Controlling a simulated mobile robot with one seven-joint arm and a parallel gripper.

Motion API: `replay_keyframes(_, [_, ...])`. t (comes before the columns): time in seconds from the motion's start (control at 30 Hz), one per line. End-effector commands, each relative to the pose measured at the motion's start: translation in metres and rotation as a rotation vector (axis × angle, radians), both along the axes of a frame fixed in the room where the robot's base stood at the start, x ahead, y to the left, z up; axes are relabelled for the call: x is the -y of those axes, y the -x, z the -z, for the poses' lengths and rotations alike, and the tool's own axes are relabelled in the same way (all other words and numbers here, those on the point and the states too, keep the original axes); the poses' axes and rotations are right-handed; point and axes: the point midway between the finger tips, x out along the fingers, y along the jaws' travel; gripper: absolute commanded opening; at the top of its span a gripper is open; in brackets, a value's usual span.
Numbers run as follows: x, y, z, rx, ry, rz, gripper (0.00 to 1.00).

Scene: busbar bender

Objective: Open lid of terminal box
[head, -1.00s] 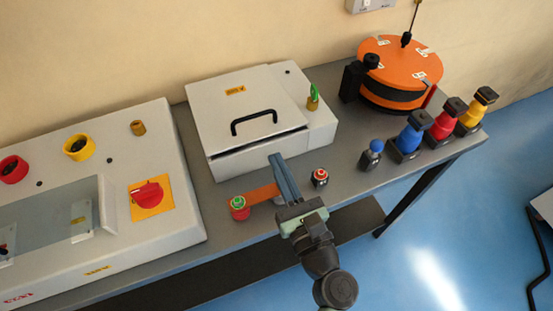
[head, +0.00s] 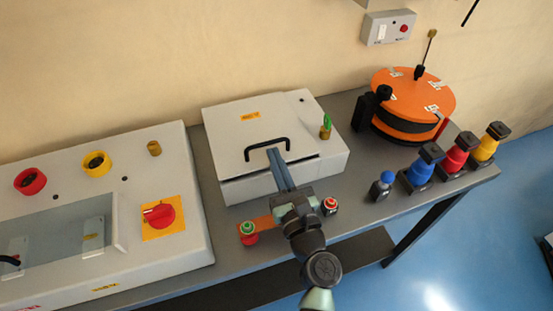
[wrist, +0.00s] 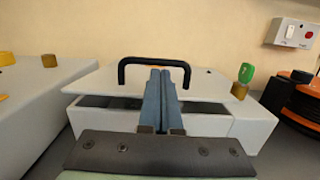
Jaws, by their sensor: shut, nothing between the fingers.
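The terminal box (head: 238,188) is a light grey box on the grey table. Its lid (head: 222,120) carries a black bar handle (head: 250,151) and a yellow label. A dark gap shows under the lid's front edge in the wrist view (wrist: 100,101), so the lid sits slightly raised there. My gripper (head: 273,152) has long blue-grey fingers that are shut and empty. The fingertips reach over the lid's front edge to the handle. In the wrist view the fingertips (wrist: 160,72) appear under the handle bar (wrist: 128,64); I cannot tell whether they touch it.
A control panel (head: 190,220) with a red switch stands close on the left. A brass lock with a green key (head: 325,128) is right of the lid. An orange drum (head: 405,90) and coloured terminals (head: 421,168) stand farther right. A red-green button (head: 248,232) is at the front.

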Motion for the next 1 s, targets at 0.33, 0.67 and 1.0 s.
replay_keyframes(0.33, [0.000, -0.002, -0.013, -0.038, 0.012, 0.001, 0.00])
replay_keyframes(0.67, [-0.001, -0.003, -0.021, -0.060, 0.019, 0.000, 0.00])
replay_keyframes(1.0, [-0.002, -0.007, -0.039, -0.107, 0.035, 0.000, 0.00])
